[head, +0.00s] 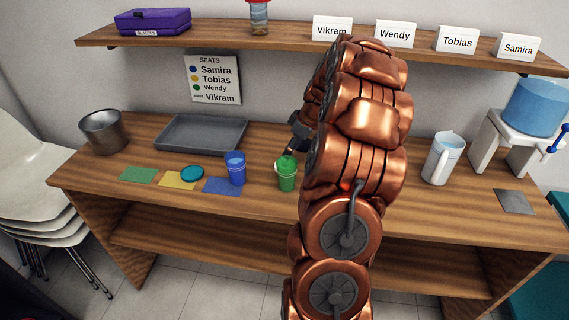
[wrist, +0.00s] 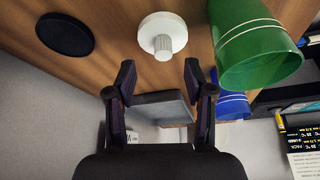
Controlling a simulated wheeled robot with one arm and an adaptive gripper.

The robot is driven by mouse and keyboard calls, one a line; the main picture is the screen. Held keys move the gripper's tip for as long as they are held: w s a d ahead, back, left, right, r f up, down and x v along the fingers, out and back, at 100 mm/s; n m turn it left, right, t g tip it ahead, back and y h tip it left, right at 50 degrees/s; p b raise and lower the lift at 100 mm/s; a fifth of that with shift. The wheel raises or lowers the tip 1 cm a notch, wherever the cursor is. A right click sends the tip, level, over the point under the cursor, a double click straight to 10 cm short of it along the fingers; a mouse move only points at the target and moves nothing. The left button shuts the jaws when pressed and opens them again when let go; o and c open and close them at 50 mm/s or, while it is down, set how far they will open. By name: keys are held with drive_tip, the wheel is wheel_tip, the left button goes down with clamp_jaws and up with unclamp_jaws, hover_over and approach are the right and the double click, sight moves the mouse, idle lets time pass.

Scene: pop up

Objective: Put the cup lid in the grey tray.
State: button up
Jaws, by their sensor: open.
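My gripper (wrist: 159,74) is open and empty, near the green cup (head: 286,175).
A blue cup (head: 235,169) stands left of the green cup. A black disc (wrist: 64,35) lies near the white piece. A metal bucket (head: 103,131) stands at far left. A white pitcher (head: 441,160) and a water dispenser (head: 531,112) stand at right. A shelf (head: 220,34) hangs above.

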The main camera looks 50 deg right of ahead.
drive_tip(key=shift+w+a+f+p, duration=0.2)
drive_tip(key=shift+a+f+p, duration=0.05)
drive_tip(key=shift+f+p, duration=0.2)
drive_tip(key=p+x, duration=0.1)
drive_tip(key=x, duration=0.3)
drive_tip(key=shift+a, duration=0.1)
drive_tip(key=shift+c, duration=0.2)
drive_tip(key=shift+r, duration=0.1)
drive_tip(key=c, duration=0.9)
